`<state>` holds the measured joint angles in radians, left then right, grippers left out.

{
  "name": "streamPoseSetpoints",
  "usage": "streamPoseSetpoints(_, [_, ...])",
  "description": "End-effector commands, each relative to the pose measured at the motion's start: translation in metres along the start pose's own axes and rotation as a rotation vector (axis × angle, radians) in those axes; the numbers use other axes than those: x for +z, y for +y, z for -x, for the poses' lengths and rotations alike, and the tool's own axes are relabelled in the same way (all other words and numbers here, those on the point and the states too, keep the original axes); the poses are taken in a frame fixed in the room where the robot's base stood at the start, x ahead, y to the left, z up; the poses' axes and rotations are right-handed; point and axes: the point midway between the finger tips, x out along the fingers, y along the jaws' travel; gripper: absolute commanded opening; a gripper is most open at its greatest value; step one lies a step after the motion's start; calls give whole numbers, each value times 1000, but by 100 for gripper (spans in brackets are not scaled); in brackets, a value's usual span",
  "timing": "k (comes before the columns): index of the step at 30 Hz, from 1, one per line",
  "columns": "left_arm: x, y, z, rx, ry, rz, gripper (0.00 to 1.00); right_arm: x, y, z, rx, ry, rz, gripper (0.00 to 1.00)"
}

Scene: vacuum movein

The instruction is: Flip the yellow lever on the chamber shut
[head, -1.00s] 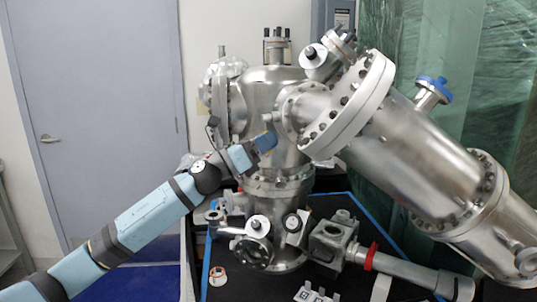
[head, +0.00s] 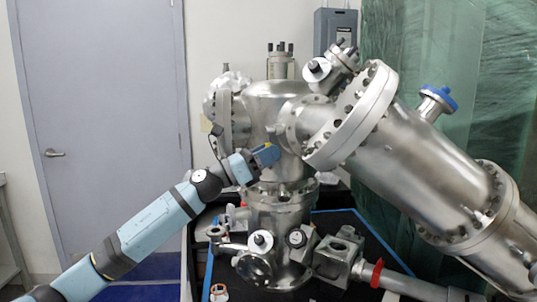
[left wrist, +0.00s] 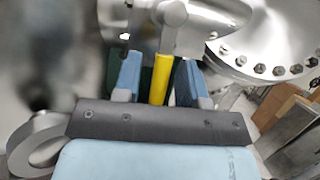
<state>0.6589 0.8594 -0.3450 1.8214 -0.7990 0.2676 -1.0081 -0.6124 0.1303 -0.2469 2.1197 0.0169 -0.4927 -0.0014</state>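The steel vacuum chamber (head: 278,110) stands in the middle of the head view. The yellow lever (left wrist: 162,78) shows in the left wrist view, hanging from a grey metal end. My left gripper (left wrist: 158,82) is open, with one blue finger on each side of the lever and gaps visible on both sides. In the head view my left gripper (head: 266,156) is at the front of the chamber body, with a bit of yellow at its tip. Most of the lever is hidden there. My right gripper is in neither view.
A large slanted steel cylinder (head: 425,150) with bolted flanges fills the right side. Lower down are a valve handwheel (head: 256,268) and a square metal block (head: 338,258). A grey door (head: 100,120) is behind at the left. Cardboard boxes (left wrist: 280,105) show in the wrist view.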

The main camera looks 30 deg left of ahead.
Motion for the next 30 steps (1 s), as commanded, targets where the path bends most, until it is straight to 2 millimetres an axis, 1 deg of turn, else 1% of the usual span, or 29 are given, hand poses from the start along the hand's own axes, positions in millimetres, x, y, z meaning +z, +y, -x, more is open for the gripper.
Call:
streamPoseSetpoints(8, [0, 0, 0, 0, 0, 0, 40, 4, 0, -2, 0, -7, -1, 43])
streamPoseSetpoints(11, [-2, 0, 5, 1, 1, 1, 40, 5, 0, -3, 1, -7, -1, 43])
streamPoseSetpoints(13, [-2, 1, 13, 2, 1, 1, 40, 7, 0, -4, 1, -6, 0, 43])
streamPoseSetpoints(17, [-4, 1, 36, 2, 3, 1, 40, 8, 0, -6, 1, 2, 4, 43])
streamPoseSetpoints(24, [-4, 0, 85, 2, 3, 2, 40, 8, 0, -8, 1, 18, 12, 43])
streamPoseSetpoints(30, [-3, 0, 117, 1, 2, 1, 40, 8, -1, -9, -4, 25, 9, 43])
